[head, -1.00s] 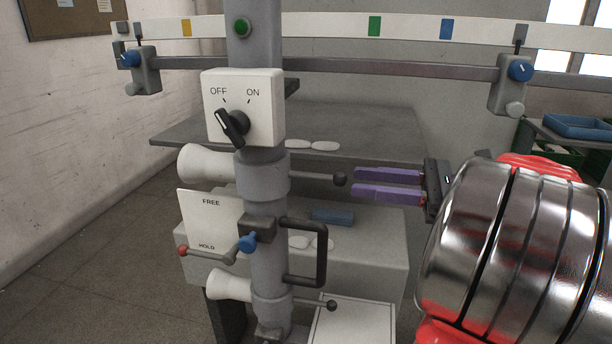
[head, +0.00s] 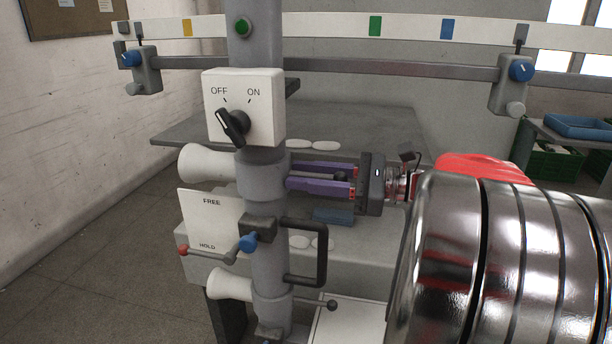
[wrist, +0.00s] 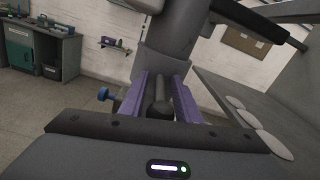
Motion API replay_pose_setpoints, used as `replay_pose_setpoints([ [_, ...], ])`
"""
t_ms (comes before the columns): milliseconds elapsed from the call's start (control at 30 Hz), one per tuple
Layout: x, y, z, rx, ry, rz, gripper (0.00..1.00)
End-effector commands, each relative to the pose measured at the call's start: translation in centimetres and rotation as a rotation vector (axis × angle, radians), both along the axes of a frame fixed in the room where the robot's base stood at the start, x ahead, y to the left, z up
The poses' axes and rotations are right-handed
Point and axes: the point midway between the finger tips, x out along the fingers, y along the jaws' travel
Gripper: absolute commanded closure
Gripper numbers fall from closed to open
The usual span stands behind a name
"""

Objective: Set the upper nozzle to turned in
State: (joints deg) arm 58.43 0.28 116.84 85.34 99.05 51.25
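The upper nozzle (head: 205,163) is a white cone on a grey collar (head: 262,174) around the post, pointing left in the head view. Its rod with a dark ball (head: 340,176) sticks out to the right. My gripper (head: 288,178) has purple fingers, open, one on either side of the rod, with tips close to the collar. In the wrist view the dark rod and ball (wrist: 160,107) lie between the fingers, with gaps that look clear on both sides. I cannot tell if a finger touches the collar.
The lower nozzle (head: 228,284) with its own rod (head: 318,302) sits below. A black handle (head: 322,252) and the FREE/HOLD plate (head: 208,218) with a red-ended lever (head: 183,251) are close under my gripper. The OFF/ON switch box (head: 244,106) is above.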

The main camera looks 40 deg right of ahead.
Motion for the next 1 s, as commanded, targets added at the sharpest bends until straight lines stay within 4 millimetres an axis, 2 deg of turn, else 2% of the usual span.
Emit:
replay_pose_setpoints([
  [300, 0.1, 0.07, 0.0, 0.0, 0.0, -0.001, 0.71],
  [700, 0.07, 0.03, -0.01, 0.0, 0.0, -0.002, 0.99],
  [1000, 0.05, 0.0, 0.0, 0.0, 0.0, -0.002, 1.0],
])
